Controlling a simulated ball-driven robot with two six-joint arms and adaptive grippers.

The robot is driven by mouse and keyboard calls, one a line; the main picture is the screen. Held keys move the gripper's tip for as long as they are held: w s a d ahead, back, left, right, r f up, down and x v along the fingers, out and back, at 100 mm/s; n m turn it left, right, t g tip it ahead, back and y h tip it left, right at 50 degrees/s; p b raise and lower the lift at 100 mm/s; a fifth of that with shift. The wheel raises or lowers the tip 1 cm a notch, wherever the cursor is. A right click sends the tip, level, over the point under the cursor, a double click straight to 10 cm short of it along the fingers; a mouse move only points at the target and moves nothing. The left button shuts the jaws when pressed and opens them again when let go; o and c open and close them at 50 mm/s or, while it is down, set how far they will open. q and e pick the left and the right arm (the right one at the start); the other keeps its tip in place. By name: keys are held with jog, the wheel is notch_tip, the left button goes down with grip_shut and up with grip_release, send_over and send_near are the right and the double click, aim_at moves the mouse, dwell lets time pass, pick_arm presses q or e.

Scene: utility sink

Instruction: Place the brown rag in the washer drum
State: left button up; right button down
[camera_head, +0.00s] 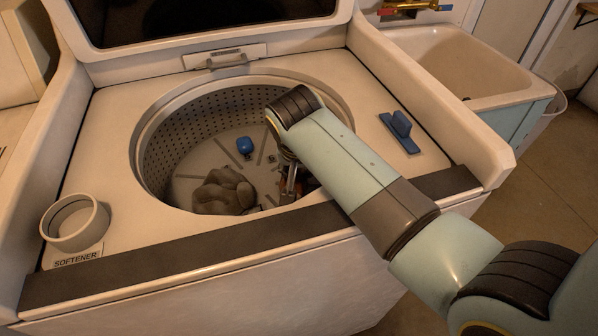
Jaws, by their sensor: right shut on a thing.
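The washer drum (190,130) is open, with a perforated wall and a ribbed floor. A crumpled grey-brown cloth-like lump (224,190) lies low inside it at the front; it looks like the brown rag. My right gripper (287,193) reaches down into the drum, just right of the lump, and seems apart from it. It is shut on a small dark reddish thing, mostly hidden by the fingers and arm; I cannot tell what it is. My left gripper is not in view.
A small blue object (245,145) lies on the drum floor. The raised lid stands behind. A sink (470,68) stands at the right.

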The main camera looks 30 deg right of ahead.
aim_at(299, 186)
jog(key=shift+f, duration=0.45)
jog(key=shift+f, duration=0.1)
jog(key=c, duration=1.1)
grip_release()
jog(key=shift+r+p, duration=0.5)
jog(key=p+v, duration=0.6)
jog(key=p, duration=0.2)
jog(key=shift+s+a+r, duration=0.2)
jog(key=shift+s+r, duration=0.05)
jog(key=shift+r, duration=0.05)
